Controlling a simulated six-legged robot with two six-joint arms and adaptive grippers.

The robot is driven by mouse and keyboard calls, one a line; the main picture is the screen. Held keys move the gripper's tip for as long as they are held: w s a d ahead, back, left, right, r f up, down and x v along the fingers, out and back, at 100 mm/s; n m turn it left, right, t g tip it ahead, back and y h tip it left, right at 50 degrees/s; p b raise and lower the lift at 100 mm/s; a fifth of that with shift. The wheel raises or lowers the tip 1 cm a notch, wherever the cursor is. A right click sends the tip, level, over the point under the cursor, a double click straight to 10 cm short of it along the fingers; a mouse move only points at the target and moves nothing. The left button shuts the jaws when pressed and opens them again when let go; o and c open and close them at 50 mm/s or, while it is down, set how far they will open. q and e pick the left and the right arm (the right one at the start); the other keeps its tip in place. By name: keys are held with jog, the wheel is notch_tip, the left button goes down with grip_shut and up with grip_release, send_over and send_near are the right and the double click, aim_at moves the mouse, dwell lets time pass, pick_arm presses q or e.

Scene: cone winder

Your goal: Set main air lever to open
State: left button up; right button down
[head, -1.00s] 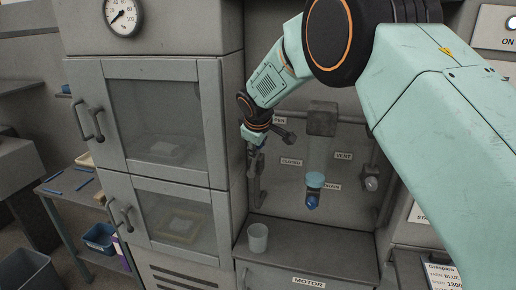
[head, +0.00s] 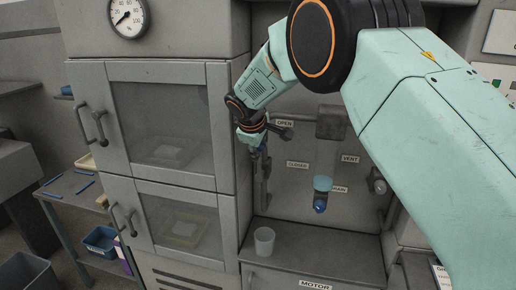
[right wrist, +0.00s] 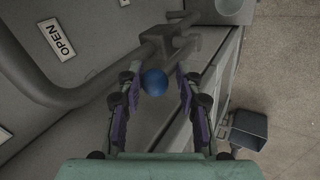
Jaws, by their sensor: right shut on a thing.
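The main air lever ends in a blue ball knob (right wrist: 155,82), seen in the right wrist view between the two fingers. My right gripper (right wrist: 159,92) is shut on this knob. In the head view my right gripper (head: 258,150) is at the pipework on the left of the recessed panel, left of the OPEN label (head: 285,123) and the CLOSED label (head: 298,165). The OPEN label also shows in the right wrist view (right wrist: 57,38). The lever's arm is mostly hidden by my gripper in the head view. My left gripper is not in view.
A clear bowl with a blue drain knob (head: 320,205) hangs right of the gripper, near the VENT label (head: 350,158). A white cup (head: 264,240) stands on the ledge below. A cabinet with glass doors (head: 160,120) is close on the left.

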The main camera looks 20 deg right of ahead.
jog(key=shift+s+f, duration=0.2)
jog(key=shift+f, duration=0.25)
jog(key=c, duration=1.3)
grip_release()
jog(key=o, duration=0.5)
jog(key=shift+w+d, duration=0.15)
jog(key=shift+w, duration=0.05)
jog(key=shift+r, duration=0.15)
jog(key=shift+s+a+r, duration=0.2)
jog(key=shift+a+r, duration=0.05)
jog(key=shift+r, duration=0.3)
jog(key=v, duration=1)
jog(key=shift+s+a+r, duration=0.1)
jog(key=shift+s+r, duration=0.1)
jog(key=shift+r, duration=0.1)
